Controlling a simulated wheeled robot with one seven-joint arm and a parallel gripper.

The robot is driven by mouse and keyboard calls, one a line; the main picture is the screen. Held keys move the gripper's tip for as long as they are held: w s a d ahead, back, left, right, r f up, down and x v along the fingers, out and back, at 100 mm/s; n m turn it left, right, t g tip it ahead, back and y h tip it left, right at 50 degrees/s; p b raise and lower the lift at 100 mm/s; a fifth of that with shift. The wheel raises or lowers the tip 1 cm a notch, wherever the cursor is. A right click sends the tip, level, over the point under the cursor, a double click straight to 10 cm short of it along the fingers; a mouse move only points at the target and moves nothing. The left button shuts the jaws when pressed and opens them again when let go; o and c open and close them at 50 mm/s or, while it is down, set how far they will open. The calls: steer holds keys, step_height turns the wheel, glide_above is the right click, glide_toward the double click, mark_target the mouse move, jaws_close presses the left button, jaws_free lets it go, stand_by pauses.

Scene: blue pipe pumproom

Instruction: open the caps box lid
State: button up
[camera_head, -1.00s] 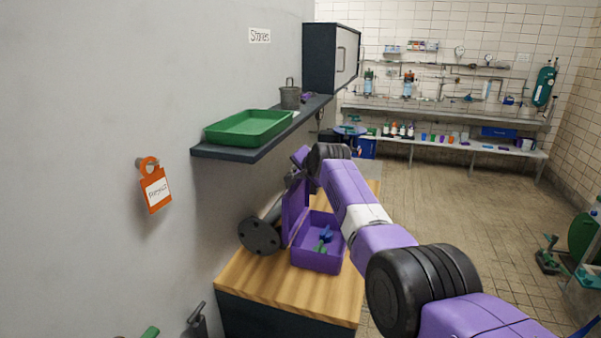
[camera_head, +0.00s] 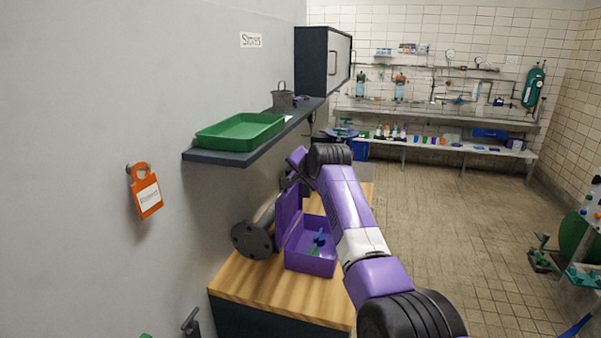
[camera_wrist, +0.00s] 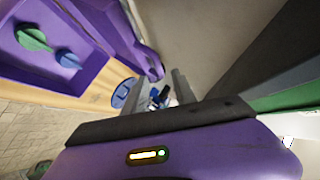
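The purple caps box (camera_head: 309,264) stands on the wooden bench top. Its lid (camera_head: 288,210) is up, roughly upright on the wall side, and the inside shows blue and green caps (camera_head: 318,240). In the wrist view the box (camera_wrist: 75,72) fills the upper left, with a green cap (camera_wrist: 33,38) and a blue cap (camera_wrist: 68,59) inside. My gripper (camera_head: 290,180) is beside the raised lid's upper end, partly hidden by my arm. In the wrist view its grey fingers (camera_wrist: 158,92) look apart, with nothing clearly held; whether they touch the lid cannot be told.
A shelf (camera_head: 215,156) with a green tray (camera_head: 240,131) and a grey pot (camera_head: 283,98) overhangs the bench. The bench top (camera_head: 285,292) in front of the box is clear.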

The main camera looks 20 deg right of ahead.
steer(key=shift+v, duration=2.05)
step_height(320, 180, up, 8)
steer(key=d+n+t, duration=0.1)
steer(key=n+t, duration=0.1)
steer(key=t, duration=0.2)
steer(key=s+a+f+n+t+h, duration=0.1)
steer(key=s+f+n+t, duration=0.15)
steer(key=s+f, duration=0.95)
steer(key=s+a+f+n+t, duration=0.1)
steer(key=s+f+n, duration=0.3)
steer(key=s+f, duration=0.75)
steer(key=s+a+f+n+g, duration=0.1)
steer(key=s+a+g, duration=0.1)
steer(key=s, duration=2.1)
steer(key=s+a+f+n+g+y, duration=0.1)
steer(key=s+a+f+g, duration=0.1)
steer(key=s, duration=2.1)
steer(key=shift+a+f+n+g, duration=0.2)
steer(key=shift+a+n+g, duration=0.15)
steer(key=shift+g, duration=0.1)
